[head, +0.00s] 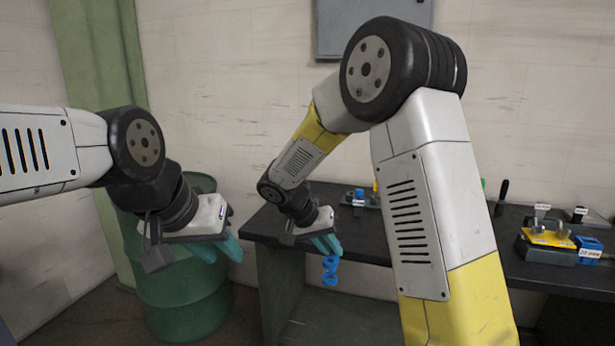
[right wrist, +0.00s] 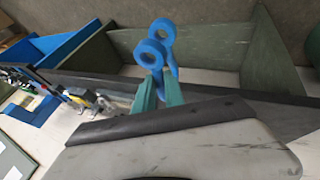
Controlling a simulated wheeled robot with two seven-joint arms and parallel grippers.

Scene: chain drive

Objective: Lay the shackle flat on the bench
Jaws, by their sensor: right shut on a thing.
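The blue shackle (head: 330,270) hangs below the fingers of my right gripper (head: 327,244) in the head view. In the right wrist view the shackle (right wrist: 155,50) sticks out past the teal fingertips (right wrist: 158,95), with its round eyes showing. My right gripper is shut on it. The shackle is in the air by the front edge of the dark bench (head: 268,228), not resting on it. My left gripper (head: 218,252) is to the left, in front of the green drum, away from the shackle; its finger gap is unclear.
A green drum (head: 180,290) stands left of the bench. Further right on the bench are a yellow fixture (head: 548,238), a blue block (head: 590,246) and small labelled parts. My right arm covers the middle of the bench. The bench's left end looks clear.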

